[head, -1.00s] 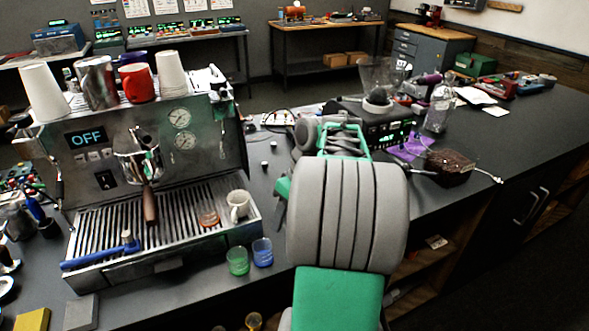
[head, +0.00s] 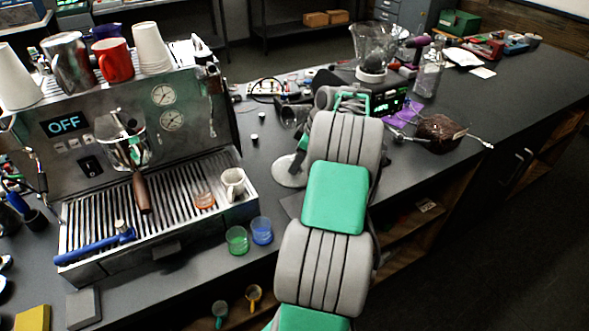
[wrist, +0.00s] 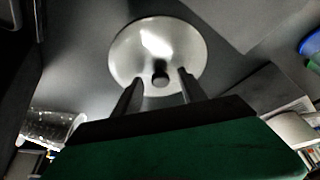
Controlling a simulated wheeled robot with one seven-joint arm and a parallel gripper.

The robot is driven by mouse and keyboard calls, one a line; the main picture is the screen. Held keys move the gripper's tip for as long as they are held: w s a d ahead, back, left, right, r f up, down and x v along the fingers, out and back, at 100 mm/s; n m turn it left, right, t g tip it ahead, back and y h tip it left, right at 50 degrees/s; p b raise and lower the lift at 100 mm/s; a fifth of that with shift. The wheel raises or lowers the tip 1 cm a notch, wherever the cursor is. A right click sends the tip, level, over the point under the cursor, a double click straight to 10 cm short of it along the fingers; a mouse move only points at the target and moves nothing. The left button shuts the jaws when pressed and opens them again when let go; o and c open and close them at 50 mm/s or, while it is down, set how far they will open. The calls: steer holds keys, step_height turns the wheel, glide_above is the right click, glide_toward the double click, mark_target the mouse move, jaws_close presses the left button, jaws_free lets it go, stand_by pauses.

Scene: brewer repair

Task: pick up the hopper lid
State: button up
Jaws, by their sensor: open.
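The hopper lid (wrist: 157,45) is a shiny, pale round disc with a small dark knob (wrist: 160,79) at its middle. It lies on the dark counter. In the head view the lid (head: 287,172) shows beside my arm, to the right of the espresso machine, with part of it hidden by the arm. My gripper (wrist: 160,76) is open over the lid, its two dark fingers on either side of the knob in the wrist view. I cannot tell how far above the lid the fingertips are. In the head view my arm mostly hides the gripper.
Green (head: 237,240) and blue (head: 262,231) glasses stand in front. A grinder with a clear hopper (head: 375,45) is behind.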

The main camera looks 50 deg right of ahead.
steer(key=shift+c, duration=0.4)
jaws_close()
